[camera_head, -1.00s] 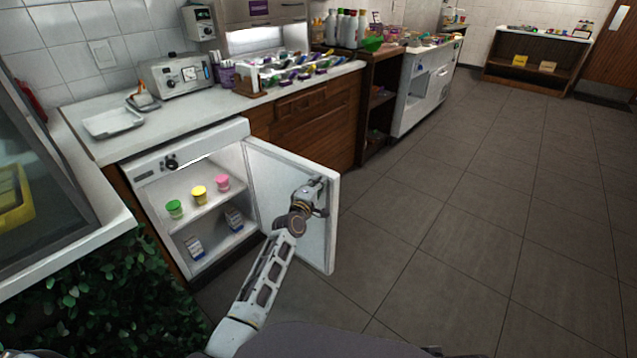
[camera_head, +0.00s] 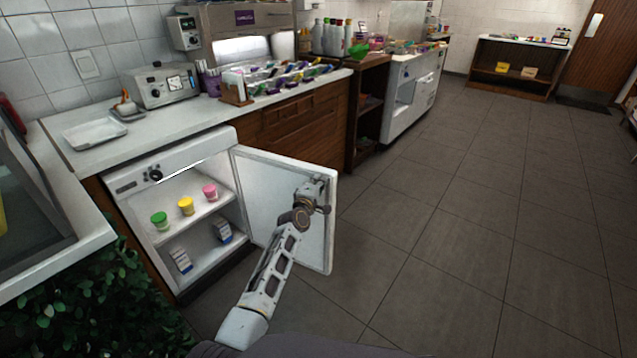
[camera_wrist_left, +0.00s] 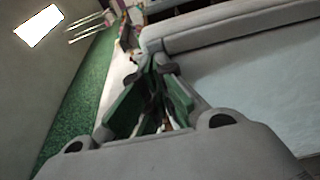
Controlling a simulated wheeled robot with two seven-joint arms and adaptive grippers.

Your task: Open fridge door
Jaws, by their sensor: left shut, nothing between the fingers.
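The small white fridge (camera_head: 140,187) stands under the counter at the left with its door (camera_head: 268,172) swung wide open. Inside, green, yellow and pink cups (camera_head: 186,206) stand on the upper shelf, and small boxes (camera_head: 181,260) stand below. My left gripper (camera_head: 322,190) is at the inner face of the door, near its free edge. In the left wrist view its fingers (camera_wrist_left: 150,72) are shut with nothing held, close to the door's pale edge (camera_wrist_left: 205,30). I cannot tell if they touch it. My right gripper is not in view.
A white counter (camera_head: 110,150) with a tray (camera_head: 95,133) runs above the fridge. Green foliage (camera_head: 95,310) and a glass-fronted case (camera_head: 30,190) stand at the near left. The tiled floor (camera_head: 440,240) right of the door is clear.

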